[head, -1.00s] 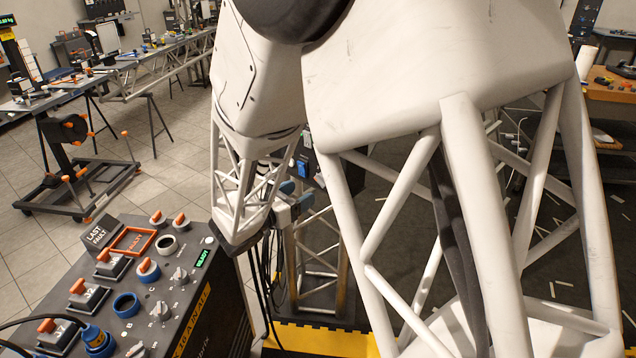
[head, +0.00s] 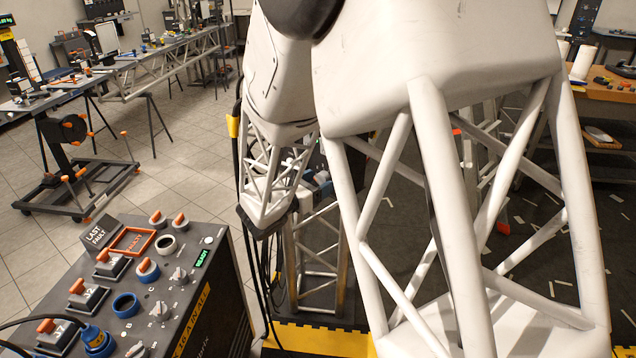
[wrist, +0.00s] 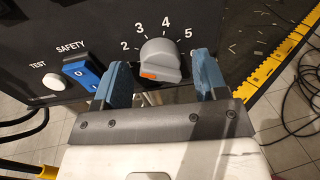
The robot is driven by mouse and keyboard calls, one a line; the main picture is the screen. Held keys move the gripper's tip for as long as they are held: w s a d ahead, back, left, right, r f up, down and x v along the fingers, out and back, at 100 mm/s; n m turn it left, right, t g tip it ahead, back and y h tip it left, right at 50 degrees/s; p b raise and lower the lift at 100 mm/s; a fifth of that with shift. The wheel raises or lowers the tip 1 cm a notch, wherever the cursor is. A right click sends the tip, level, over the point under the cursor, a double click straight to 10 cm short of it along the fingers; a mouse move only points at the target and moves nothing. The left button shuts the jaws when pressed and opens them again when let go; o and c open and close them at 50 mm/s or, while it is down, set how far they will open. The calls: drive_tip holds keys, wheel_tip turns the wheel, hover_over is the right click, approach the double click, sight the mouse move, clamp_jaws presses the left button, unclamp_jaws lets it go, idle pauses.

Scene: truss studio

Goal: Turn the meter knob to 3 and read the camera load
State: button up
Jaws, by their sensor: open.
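In the wrist view a grey round knob (wrist: 165,58) sits on a black panel (wrist: 95,18), with white numbers 2, 3, 4 and 5 arced above it. An orange mark shows on the knob's lower left; I cannot tell which number it selects. My gripper (wrist: 161,68) is open, its two blue fingers on the left and right of the knob. The fingers appear apart from the knob, but depth is hard to judge. The right finger partly covers the scale past 5. No camera load reading is legible. In the head view my arm mostly hides the gripper.
Left of the knob are a blue SAFETY rocker switch (wrist: 82,75) and a white TEST button (wrist: 54,81). Black cables (wrist: 300,95) lie on the floor at right. In the head view a control console (head: 215,310) stands at lower left, with benches (head: 150,62) behind.

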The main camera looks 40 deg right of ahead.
drive_tip(key=shift+d, duration=0.2)
drive_tip(key=c, duration=0.9)
drive_tip(key=shift+m, duration=0.4)
drive_tip(key=m, duration=0.3)
drive_tip(key=shift+w+r, duration=0.1)
drive_tip(key=shift+m, duration=1.9)
